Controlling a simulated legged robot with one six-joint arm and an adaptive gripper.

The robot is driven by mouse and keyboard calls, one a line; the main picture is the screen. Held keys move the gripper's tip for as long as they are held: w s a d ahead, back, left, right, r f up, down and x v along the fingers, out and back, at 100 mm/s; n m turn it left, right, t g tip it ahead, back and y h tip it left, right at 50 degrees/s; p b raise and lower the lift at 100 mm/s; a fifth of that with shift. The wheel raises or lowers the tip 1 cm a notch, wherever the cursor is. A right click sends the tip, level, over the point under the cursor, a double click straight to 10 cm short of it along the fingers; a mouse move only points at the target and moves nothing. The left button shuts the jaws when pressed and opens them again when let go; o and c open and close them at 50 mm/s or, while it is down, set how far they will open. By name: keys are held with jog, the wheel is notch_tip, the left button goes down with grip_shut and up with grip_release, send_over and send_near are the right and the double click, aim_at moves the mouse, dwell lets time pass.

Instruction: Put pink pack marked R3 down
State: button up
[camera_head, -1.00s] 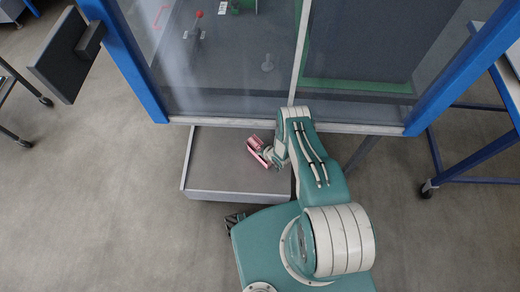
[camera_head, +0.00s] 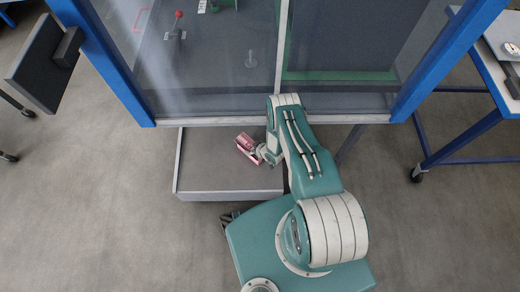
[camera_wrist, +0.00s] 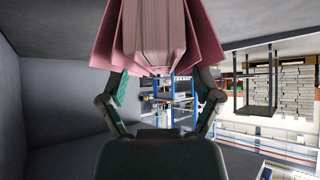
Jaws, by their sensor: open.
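The pink pack (camera_head: 247,145) is over the grey tray surface, right of its middle, in the head view. In the wrist view the pack (camera_wrist: 150,38) fills the top middle, with pink covers around paler page edges. No R3 mark is legible. My gripper (camera_head: 262,153) is at the pack's right side in the head view. In the wrist view my gripper (camera_wrist: 160,88) has its two fingers spread apart, with the pack at and beyond the tips. I cannot tell whether the fingers touch the pack.
The grey tray (camera_head: 205,178) has a raised front edge and free room left of the pack. A glass-walled enclosure with a blue frame (camera_head: 98,65) stands right behind it. A blue-legged table (camera_head: 460,140) is at the right, and a dark panel (camera_head: 42,62) at the left.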

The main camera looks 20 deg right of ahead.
jog(key=v, duration=0.9)
jog(key=shift+s+d, duration=0.1)
jog(key=shift+s, duration=0.1)
